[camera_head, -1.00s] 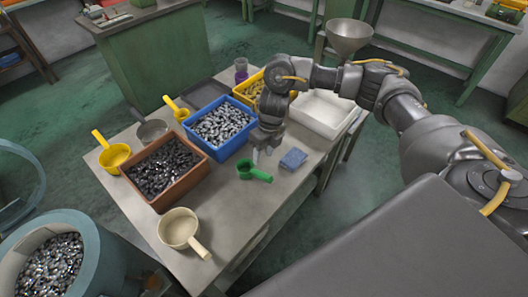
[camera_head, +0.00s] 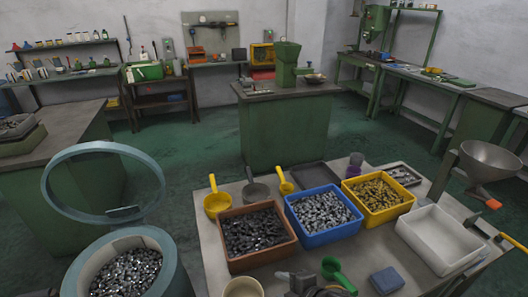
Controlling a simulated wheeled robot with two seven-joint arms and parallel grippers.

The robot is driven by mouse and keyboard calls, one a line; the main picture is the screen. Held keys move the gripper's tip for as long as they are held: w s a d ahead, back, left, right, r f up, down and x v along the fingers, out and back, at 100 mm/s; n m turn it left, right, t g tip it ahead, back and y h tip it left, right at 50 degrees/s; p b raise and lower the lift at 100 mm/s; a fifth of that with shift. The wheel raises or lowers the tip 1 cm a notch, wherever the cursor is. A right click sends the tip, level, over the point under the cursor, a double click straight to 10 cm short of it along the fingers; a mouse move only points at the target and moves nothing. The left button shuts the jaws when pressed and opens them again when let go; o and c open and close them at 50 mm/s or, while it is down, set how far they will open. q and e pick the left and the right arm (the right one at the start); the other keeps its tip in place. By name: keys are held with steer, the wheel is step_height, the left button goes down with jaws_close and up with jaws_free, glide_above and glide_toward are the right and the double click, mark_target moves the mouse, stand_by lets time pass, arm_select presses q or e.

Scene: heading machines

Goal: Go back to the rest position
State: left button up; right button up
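A dark grey part of what looks like my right gripper (camera_head: 303,284) shows at the bottom edge of the head view. It is just left of the green scoop (camera_head: 336,272), over the near side of the table. Most of it is cut off by the frame, so its fingers cannot be judged. My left gripper is not in view.
The table (camera_head: 375,258) holds a brown bin (camera_head: 252,265), a blue bin (camera_head: 325,233), a yellow bin (camera_head: 378,215), a white tray (camera_head: 441,240) and a blue block (camera_head: 386,280). A round drum (camera_head: 72,284) of metal parts stands at lower left. Green floor lies beyond.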

steer(key=s+d+f+m+g+h, duration=0.2)
steer(key=s+d+f+m+h, duration=0.15)
steer(key=s+d+m, duration=0.65)
steer(key=s+d+f+m+g+h, duration=0.3)
steer(key=s+d+f+m, duration=0.1)
steer(key=s+d+m, duration=0.55)
step_height(320, 180, down, 27)
steer(key=s, duration=0.2)
steer(key=s+d+f+g, duration=0.2)
steer(key=s+f, duration=1.2)
steer(key=s, duration=0.2)
steer(key=shift+d+f+b, duration=0.2)
steer(key=shift+d+b, duration=0.1)
steer(key=shift+n+h, duration=0.25)
